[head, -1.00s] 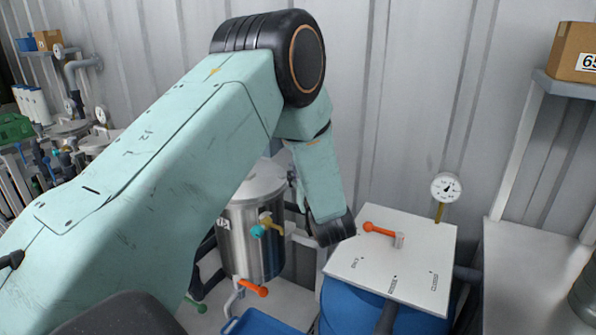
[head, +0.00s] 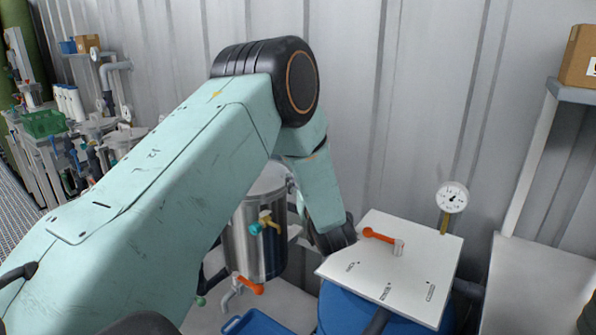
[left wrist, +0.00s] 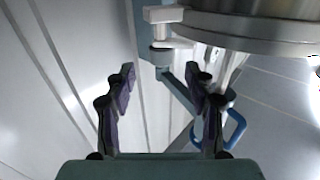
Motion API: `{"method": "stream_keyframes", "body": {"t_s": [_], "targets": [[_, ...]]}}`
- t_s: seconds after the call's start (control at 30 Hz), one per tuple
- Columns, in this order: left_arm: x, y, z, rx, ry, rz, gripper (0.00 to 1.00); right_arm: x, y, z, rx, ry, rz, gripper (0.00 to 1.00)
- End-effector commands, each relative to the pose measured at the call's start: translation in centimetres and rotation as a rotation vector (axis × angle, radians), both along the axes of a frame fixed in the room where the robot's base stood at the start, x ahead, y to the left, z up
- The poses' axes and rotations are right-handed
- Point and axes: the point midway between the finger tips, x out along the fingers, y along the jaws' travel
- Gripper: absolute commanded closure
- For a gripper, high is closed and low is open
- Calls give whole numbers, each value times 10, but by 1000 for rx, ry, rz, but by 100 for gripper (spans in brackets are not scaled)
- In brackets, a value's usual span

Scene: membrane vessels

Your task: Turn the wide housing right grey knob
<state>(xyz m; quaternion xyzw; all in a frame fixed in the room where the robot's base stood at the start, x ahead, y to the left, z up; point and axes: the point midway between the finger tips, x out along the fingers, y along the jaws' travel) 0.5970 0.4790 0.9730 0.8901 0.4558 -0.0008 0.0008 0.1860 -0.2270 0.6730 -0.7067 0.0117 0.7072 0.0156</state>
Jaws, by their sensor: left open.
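My left gripper (left wrist: 163,80) is open, with two dark fingers spread apart and nothing between them. In the left wrist view a wide round steel housing (left wrist: 262,32) crosses the upper right. A pale grey fitting (left wrist: 164,14) sits at its left side, beyond the fingertips and apart from them. I cannot tell whether this fitting is the right grey knob. My right gripper is in neither view.
A white panel (head: 385,276) with an orange lever (head: 378,235) tops a blue drum (head: 345,312). A gauge (head: 452,197) stands behind it. The steel vessel has teal and orange handles. A blue handle (left wrist: 236,128) lies behind the right finger. A corrugated wall (head: 420,80) closes the back.

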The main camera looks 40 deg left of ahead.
Motion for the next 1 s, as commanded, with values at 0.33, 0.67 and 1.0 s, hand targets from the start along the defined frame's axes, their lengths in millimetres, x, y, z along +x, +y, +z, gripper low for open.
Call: {"method": "stream_keyframes", "body": {"t_s": [0.33,0.67,1.0], "targets": [[29,47,-1,0,-1,3,46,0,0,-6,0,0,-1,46],[39,58,0,1,1,3,46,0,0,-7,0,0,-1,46],[39,56,0,1,1,2,61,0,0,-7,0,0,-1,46]]}}
